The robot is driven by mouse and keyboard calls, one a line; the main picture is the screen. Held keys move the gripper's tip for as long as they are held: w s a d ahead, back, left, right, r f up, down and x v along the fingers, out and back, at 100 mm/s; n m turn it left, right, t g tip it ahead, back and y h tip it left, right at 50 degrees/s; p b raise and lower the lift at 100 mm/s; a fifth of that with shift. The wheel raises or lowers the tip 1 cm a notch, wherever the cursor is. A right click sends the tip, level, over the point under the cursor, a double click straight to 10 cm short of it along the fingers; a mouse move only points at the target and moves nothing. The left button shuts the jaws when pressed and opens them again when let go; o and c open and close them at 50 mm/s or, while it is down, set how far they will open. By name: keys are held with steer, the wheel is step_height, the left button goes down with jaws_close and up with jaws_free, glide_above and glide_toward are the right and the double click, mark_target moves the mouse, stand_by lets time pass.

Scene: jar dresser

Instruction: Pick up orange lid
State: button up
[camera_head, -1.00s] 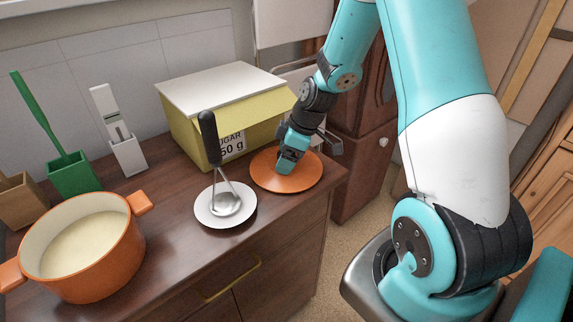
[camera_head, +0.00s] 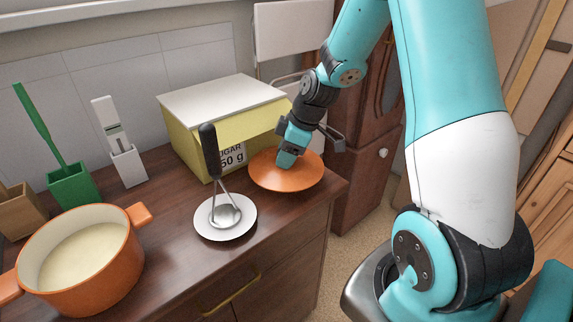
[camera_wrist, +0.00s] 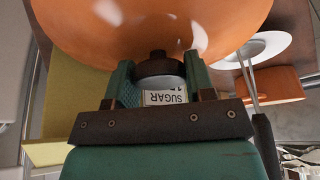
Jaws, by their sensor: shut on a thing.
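The orange lid (camera_head: 308,176) is a shallow round disc near the right end of the dresser top in the head view. My gripper (camera_head: 288,160) is over its middle, pointing down. In the wrist view the orange lid (camera_wrist: 150,30) fills the top. There my gripper's two fingers (camera_wrist: 158,80) are shut on the lid's dark knob (camera_wrist: 160,64). The lid looks slightly raised from the dresser top; the size of the gap is hard to tell. The knob is hidden in the head view.
A yellow sugar box (camera_head: 190,140) stands close behind the lid. A white saucer (camera_head: 240,228) with a black-handled utensil (camera_head: 209,150) is at its left. An orange pot (camera_head: 95,275), a green holder (camera_head: 75,185) and a white holder (camera_head: 128,165) stand further left.

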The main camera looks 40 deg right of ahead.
step_height(320, 180, up, 16)
stand_by(0.7)
